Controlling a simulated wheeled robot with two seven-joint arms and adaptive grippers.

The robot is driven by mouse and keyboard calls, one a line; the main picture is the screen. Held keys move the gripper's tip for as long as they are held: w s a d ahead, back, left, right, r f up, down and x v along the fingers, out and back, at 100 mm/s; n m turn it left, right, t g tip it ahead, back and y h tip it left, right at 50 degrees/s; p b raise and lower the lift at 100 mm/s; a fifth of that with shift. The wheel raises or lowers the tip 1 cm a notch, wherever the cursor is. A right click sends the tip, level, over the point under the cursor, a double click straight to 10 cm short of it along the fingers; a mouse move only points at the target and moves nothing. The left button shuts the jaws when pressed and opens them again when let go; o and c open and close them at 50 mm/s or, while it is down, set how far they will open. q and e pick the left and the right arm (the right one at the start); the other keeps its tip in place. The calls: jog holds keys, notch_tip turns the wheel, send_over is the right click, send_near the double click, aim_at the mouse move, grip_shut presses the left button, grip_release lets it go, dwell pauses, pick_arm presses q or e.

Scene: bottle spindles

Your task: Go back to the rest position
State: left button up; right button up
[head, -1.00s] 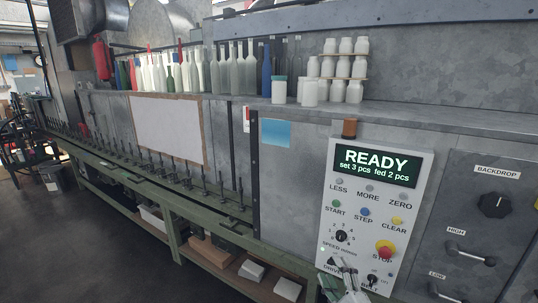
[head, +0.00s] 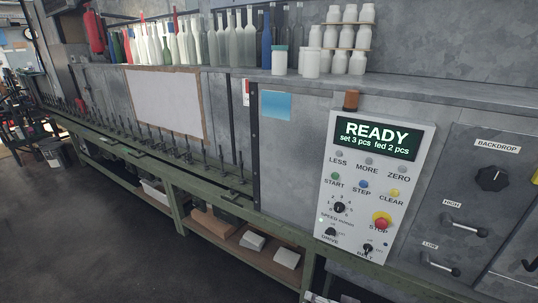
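The control panel (head: 405,180) is a pale upright plate on the grey machine cabinet at right of centre. Its green-on-black display (head: 377,139) reads READY, set 3 pcs, fed 2 pcs. Below it are small push buttons, a round speed dial (head: 339,208), a red stop button (head: 381,221) on yellow, and the drive and belt switches. No gripper shows clearly. A small pale sliver lies at the bottom edge below the panel, too little of it to tell what it is.
Bottles (head: 232,45) and white jars (head: 330,45) stand along the cabinet top. A row of spindles (head: 170,150) runs along the green bench frame (head: 150,170); boxes (head: 252,241) lie on its lower shelf. Handles (head: 465,226) and a backdrop knob (head: 491,178) are at right. The floor at left is clear.

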jog(key=s+d+f+n+g+h, duration=0.3)
jog(key=s+d+n+g+h, duration=0.15)
jog(key=s+d, duration=0.35)
jog(key=s+f+g, duration=0.1)
jog(key=s+f, duration=0.1)
jog(key=f, duration=1.4)
jog(key=s+f, duration=0.2)
jog(key=f, duration=1.5)
jog(key=s+d+f, duration=0.2)
jog(key=s+f, duration=0.8)
jog(key=s, duration=0.1)
jog(key=s+d+f+g, duration=0.1)
jog(key=s+d+f, duration=0.2)
jog(key=s+f, duration=0.7)
jog(key=shift+s+n+h, duration=0.35)
jog(key=shift+s, duration=0.15)
jog(key=shift+d+f+g, duration=0.1)
jog(key=shift+g, duration=0.15)
